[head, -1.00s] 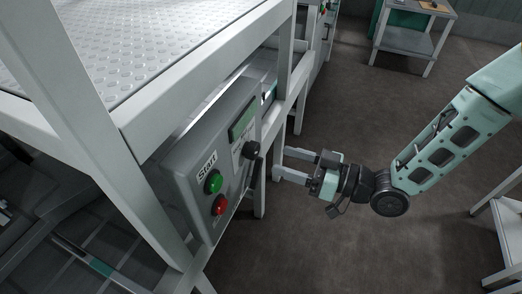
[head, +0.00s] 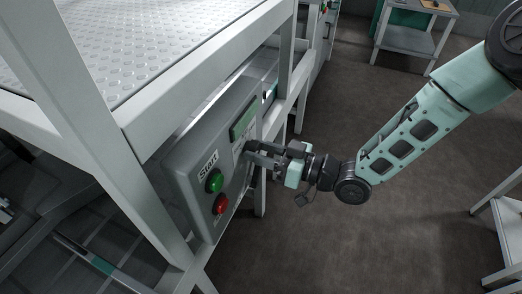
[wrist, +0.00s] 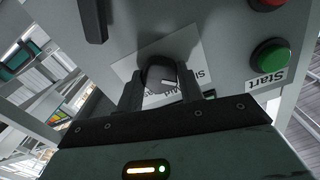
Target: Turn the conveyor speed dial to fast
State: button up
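The speed dial, a black knob with a white pointer mark (wrist: 158,74), sits on the grey control box (head: 190,150) over a white printed label (wrist: 132,70). The label's words are partly covered by the knob and fingers. My gripper (head: 250,151) reaches the box from the right in the head view, and its fingers hide most of the dial there. In the wrist view my gripper (wrist: 161,84) has one finger on each side of the dial, close against it, and looks shut on it. The pointer mark lies toward the lower right of the knob in the wrist view.
A green Start button (head: 214,181) and a red button (head: 220,204) sit on the same box face. A black handle (wrist: 92,18) is beside the dial. White frame posts (head: 150,185) stand close around the box.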

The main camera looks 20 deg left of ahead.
jog(key=shift+m, duration=0.5)
jog(key=m, duration=0.4)
jog(key=shift+m, duration=0.4)
jog(key=m, duration=0.4)
jog(key=shift+d+m, duration=0.1)
jog(key=shift+m, duration=0.2)
jog(key=m, duration=0.5)
jog(key=shift+f, duration=0.1)
jog(key=m+b, duration=0.1)
jog(key=m, duration=0.3)
jog(key=shift+m+b, duration=0.3)
jog(key=shift+m, duration=0.2)
jog(key=o, duration=1)
